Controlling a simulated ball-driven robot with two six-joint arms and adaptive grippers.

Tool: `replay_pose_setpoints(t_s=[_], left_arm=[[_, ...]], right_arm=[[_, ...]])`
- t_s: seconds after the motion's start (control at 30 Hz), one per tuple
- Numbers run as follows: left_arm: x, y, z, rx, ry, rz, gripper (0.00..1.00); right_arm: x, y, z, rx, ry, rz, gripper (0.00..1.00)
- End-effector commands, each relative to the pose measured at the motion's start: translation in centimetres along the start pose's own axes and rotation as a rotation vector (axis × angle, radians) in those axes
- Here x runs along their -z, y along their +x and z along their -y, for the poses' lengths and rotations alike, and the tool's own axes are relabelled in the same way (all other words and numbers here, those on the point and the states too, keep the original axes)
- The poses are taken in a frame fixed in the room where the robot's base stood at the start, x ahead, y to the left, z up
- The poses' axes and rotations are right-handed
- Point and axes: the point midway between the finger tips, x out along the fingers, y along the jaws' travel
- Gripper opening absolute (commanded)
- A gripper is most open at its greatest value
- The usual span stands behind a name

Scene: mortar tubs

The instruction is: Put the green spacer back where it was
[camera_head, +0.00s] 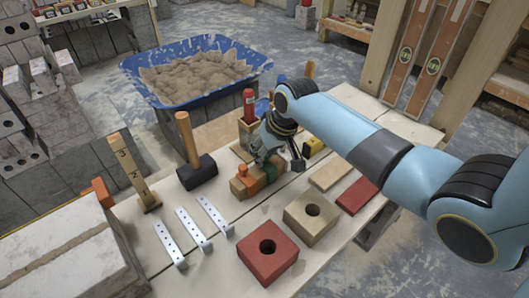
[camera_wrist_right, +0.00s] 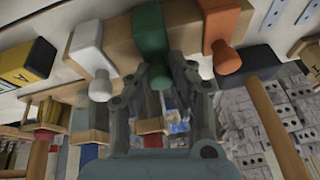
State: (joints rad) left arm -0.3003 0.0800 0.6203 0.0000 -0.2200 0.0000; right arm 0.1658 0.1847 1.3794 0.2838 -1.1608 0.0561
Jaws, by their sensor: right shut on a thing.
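The green spacer (camera_wrist_right: 151,32) is in the right wrist view, between a white spacer (camera_wrist_right: 87,45) and an orange spacer (camera_wrist_right: 222,22) along a wooden holder (camera_wrist_right: 185,34). Each has a round knob. My right gripper (camera_wrist_right: 157,84) is shut on the green spacer's knob. In the head view my right gripper (camera_head: 270,157) is over the wooden holder (camera_head: 250,187), with the green spacer (camera_head: 271,171) partly showing below it and the orange spacer (camera_head: 241,171) to its left. The white one is hidden there. I cannot tell whether the green spacer is fully seated. My left gripper is not in view.
A red block (camera_head: 267,252) and a beige block (camera_head: 311,218), both with holes, are in front. A yellow-black block (camera_head: 313,147) is right. A blue tub (camera_head: 160,95) of mortar stands behind.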

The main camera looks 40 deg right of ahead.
Motion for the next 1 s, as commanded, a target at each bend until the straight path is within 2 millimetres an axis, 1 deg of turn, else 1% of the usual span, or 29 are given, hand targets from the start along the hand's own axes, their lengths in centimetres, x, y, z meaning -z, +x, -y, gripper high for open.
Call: replay_pose_setpoints(t_s=[0.7,0.73,0.93,1.0], left_arm=[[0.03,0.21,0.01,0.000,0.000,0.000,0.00],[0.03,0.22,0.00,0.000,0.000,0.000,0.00],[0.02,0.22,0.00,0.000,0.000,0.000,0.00],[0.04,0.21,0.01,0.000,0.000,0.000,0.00]], right_arm=[[-0.36,0.69,-0.06,0.000,0.001,0.002,0.00],[-0.38,0.70,-0.06,0.000,0.001,0.002,0.19],[-0.48,0.72,-0.08,0.000,0.002,0.005,0.45],[-0.46,0.70,-0.08,0.000,0.001,0.005,0.45]])
